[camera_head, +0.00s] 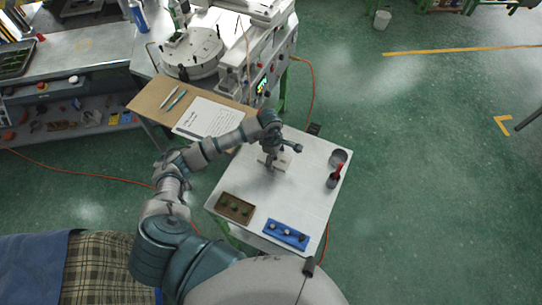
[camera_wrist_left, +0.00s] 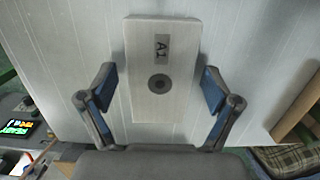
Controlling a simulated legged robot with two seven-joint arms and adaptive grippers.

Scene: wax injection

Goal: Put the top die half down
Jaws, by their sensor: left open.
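The die half is a pale rectangular block (camera_wrist_left: 160,110) with an "A1" label and a round dark hole. In the wrist view it appears to lie on the white table, and it shows partly behind my gripper in the head view (camera_head: 283,163). My left gripper (camera_wrist_left: 159,88) is open, with one finger on each side of the block's near part and visible gaps between. In the head view my left gripper (camera_head: 270,162) is over the middle of the table. I cannot tell if another die half lies under the block. My right gripper is not in view.
The white table (camera_head: 240,178) also holds a brown tray (camera_head: 222,212) and a blue tray (camera_head: 272,236) with small parts, a grey round container (camera_head: 338,157) and a red-handled tool (camera_head: 336,172). A clipboard with paper (camera_head: 209,118) lies at the back left, before the machine (camera_head: 262,70).

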